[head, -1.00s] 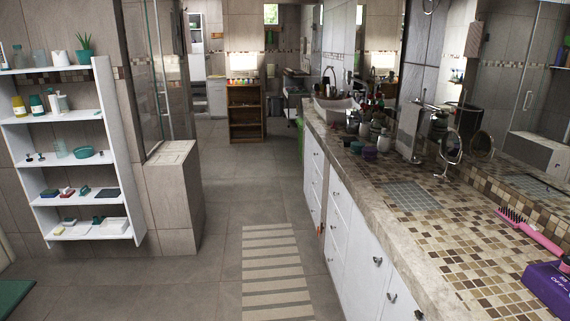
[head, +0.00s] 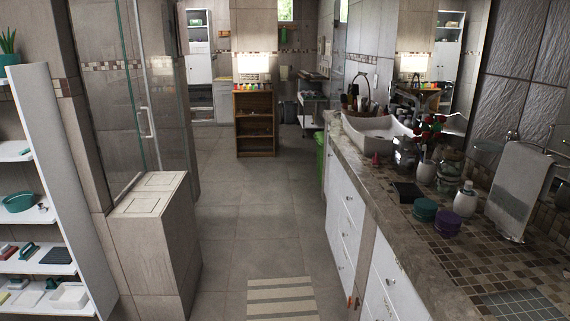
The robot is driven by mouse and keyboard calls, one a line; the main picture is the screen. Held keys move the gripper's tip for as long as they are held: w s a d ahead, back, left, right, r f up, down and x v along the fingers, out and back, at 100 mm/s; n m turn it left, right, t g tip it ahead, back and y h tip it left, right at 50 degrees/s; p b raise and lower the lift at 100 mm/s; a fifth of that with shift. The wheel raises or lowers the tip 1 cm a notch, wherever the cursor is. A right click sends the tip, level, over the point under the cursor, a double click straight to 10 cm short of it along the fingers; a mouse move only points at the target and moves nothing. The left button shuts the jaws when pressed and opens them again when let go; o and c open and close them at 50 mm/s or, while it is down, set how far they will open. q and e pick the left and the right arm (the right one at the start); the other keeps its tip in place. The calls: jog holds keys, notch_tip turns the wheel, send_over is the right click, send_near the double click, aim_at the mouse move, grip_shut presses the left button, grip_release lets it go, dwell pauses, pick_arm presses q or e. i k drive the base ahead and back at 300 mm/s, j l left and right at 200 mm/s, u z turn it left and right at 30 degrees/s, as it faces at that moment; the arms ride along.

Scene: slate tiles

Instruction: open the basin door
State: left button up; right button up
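A white basin (head: 368,130) stands on the far part of the long counter on the right. Below the counter is a row of white cabinet fronts (head: 345,225) with small knobs. They appear closed, though they are seen at a steep angle. I cannot tell which front is the basin door. A small orange-brown item (head: 350,301) shows at the gap between two fronts near the bottom. Neither of my grippers is in view.
The tiled floor (head: 240,215) is clear between the counter and a tiled block (head: 150,205) on the left. A striped mat (head: 281,298) lies ahead. A white shelf (head: 62,185) stands at left. A wooden shelf (head: 255,125) and green bin (head: 320,155) are farther back.

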aim_at(336, 173)
jog(key=i, duration=2.05)
